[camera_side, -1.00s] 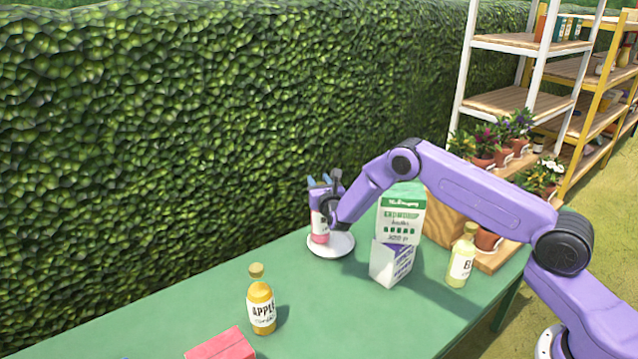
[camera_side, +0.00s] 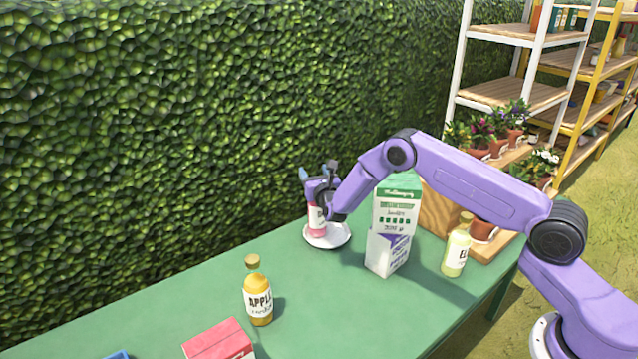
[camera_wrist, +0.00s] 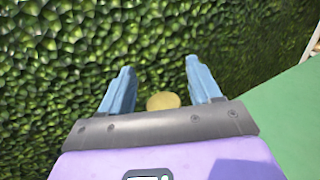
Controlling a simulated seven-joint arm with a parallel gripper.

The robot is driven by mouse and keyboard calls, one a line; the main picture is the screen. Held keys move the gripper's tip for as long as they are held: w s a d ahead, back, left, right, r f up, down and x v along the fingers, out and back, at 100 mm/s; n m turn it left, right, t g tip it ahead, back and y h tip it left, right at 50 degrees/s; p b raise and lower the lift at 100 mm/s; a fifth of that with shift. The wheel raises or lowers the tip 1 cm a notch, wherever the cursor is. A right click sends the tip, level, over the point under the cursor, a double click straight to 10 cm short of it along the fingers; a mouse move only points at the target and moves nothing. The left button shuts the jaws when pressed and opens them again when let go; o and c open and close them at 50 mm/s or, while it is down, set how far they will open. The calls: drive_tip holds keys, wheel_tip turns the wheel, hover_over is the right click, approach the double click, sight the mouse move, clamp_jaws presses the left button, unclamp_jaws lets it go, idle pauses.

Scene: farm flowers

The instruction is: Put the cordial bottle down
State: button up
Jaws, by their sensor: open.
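A cordial bottle with a pink body and white label (camera_side: 316,218) stands upright on a white saucer (camera_side: 336,242) at the far end of the green table. My gripper (camera_side: 318,172) is at the bottle's upper part, which it partly hides in the side view. Its blue fingers are spread apart. In the wrist view, the bottle's tan cap (camera_wrist: 163,102) shows between the fingers of my gripper (camera_wrist: 160,85), with a gap on each side.
A green-and-white carton (camera_side: 397,225) stands right of the saucer, with a pale yellow bottle (camera_side: 456,253) beyond. An apple bottle (camera_side: 258,298) and red box (camera_side: 218,342) are nearer. A hedge (camera_side: 150,150) runs behind the table (camera_side: 320,310).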

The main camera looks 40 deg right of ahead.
drive_tip(key=v, duration=1.2)
drive_tip(key=shift+r, duration=0.1)
drive_tip(key=s+a+r+m+g+h, duration=0.1)
drive_tip(key=s+r+m+g, duration=0.35)
drive_tip(key=s, duration=0.35)
drive_tip(key=s+r+m+g, duration=0.4)
drive_tip(key=s+m, duration=0.1)
drive_tip(key=s, duration=0.3)
drive_tip(key=s+a+r+m+g+y, duration=0.1)
drive_tip(key=s+m+g+y, duration=0.3)
drive_tip(key=s, duration=1.1)
drive_tip(key=s+a+r+m+g+y, duration=0.2)
drive_tip(key=s+m+g+y, duration=0.2)
drive_tip(key=s, duration=1.1)
drive_tip(key=shift+s+m, duration=0.2)
drive_tip(key=shift+m, duration=0.55)
drive_tip(key=shift+a, duration=0.15)
